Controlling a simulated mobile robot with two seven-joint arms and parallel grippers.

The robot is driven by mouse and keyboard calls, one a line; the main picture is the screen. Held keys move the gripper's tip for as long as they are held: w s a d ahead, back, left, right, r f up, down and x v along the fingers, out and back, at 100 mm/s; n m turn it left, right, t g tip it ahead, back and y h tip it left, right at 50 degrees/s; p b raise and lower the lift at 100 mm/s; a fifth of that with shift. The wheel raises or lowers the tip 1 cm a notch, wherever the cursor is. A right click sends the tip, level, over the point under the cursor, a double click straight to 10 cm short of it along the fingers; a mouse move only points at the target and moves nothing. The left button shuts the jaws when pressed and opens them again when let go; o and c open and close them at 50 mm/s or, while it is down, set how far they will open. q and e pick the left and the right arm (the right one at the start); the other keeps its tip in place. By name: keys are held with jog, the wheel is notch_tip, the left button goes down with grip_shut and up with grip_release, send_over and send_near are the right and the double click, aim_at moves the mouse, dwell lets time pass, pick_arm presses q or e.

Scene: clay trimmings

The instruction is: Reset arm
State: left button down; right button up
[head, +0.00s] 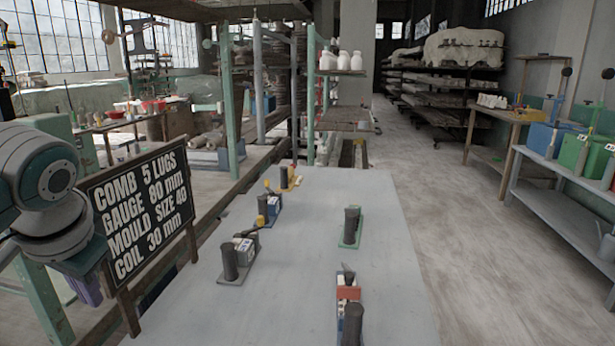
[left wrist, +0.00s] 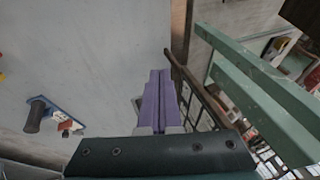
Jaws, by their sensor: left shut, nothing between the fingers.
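My left arm comes in at the left of the head view, beside the black sign. My left gripper (head: 88,290) points down, low at the left by the sign's post and clear of the table. In the left wrist view its purple fingers (left wrist: 158,100) are together with nothing between them. My right gripper is not in view.
The aisle floor (head: 480,240) at right is clear.

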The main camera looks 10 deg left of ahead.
pick_arm(q)
jog(key=s+d+f+m+h, duration=0.1)
jog(key=s+d+h, duration=0.1)
jog(key=s+d, duration=0.7)
jog(key=s+d+f+m+h, duration=0.15)
jog(key=s+d, duration=0.45)
jog(key=s, duration=0.7)
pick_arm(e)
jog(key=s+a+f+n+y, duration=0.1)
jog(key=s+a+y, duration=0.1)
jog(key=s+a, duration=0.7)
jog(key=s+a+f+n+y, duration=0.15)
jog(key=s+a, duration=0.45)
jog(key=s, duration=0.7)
pick_arm(q)
notch_tip(320, 180, up, 39)
jog(key=p, duration=3.8)
jog(key=shift+a+f+n, duration=0.15)
jog(key=shift+f+n, duration=0.05)
jog(key=shift+n, duration=0.15)
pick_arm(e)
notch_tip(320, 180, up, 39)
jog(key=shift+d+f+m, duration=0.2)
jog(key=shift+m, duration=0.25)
pick_arm(q)
jog(key=shift+s+h, duration=0.1)
jog(key=shift+h, duration=0.15)
